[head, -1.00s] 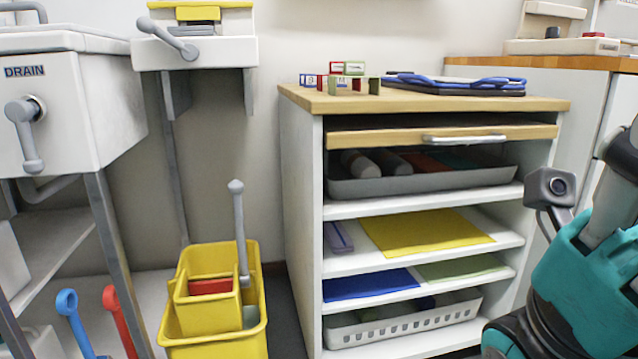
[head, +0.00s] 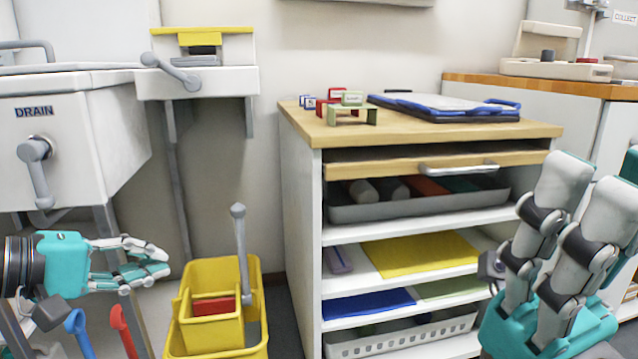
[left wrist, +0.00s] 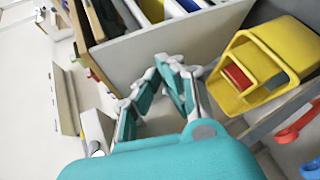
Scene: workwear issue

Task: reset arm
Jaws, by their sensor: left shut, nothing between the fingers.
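My left gripper (head: 165,262) comes in from the left of the head view, its fingers together and empty. It is in the air in front of the DRAIN cabinet, left of the yellow bucket. In the left wrist view its teal and white fingers (left wrist: 168,62) meet at the tips with nothing between them. My right gripper (head: 592,172) stands large at the right edge of the head view, its fingers pointing up. It is partly cut off, and I cannot tell how far its fingers are apart.
The yellow bucket (head: 256,310) stands on the floor in the middle. A white shelf unit (head: 302,235) holds trays and folded cloths; small coloured stands (head: 352,112) and a blue-edged board (head: 440,103) lie on top. The DRAIN cabinet (head: 85,150) has a grey lever.

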